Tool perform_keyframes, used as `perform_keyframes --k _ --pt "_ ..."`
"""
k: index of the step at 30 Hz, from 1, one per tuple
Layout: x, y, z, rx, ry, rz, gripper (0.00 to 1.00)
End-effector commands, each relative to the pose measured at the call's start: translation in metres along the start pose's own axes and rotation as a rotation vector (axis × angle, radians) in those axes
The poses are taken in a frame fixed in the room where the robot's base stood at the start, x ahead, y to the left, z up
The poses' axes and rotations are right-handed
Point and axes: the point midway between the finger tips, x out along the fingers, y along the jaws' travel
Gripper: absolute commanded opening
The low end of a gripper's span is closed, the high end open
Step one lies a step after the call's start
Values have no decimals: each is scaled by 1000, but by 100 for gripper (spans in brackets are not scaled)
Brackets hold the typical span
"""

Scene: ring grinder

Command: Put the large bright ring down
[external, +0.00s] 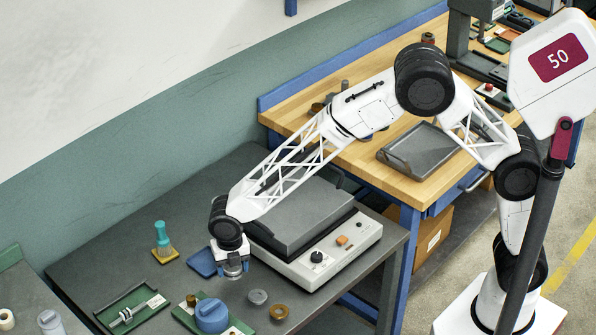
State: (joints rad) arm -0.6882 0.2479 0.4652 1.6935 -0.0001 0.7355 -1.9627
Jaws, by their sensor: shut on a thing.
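My gripper (235,269) points down over the dark table, just left of the grinder's front left corner. It is shut on a shiny metal ring, the large bright ring (234,271), which is small in this view and partly hidden by the fingers. I cannot tell whether the ring touches the table. A dull grey ring (258,297) and a bronze ring (279,312) lie on the table in front and to the right of my gripper. The grinder (312,238) has a pale body, a grey top plate, a black knob and an orange button.
A green tray with a blue round pot (212,316) stands in front of my gripper. Another green tray (133,310) lies further left. A wooden bench (375,170) with a grey tray (420,150) stands behind.

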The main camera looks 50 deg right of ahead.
Motion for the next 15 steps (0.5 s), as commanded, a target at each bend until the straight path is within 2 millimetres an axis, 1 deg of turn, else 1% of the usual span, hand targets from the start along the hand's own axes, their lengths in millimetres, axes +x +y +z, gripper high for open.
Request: perform_keyframes --k 5,8,15 --pt "0 0 0 0 0 1 32" --pt "3 0 0 0 0 0 32" --pt "26 0 0 0 0 0 32"
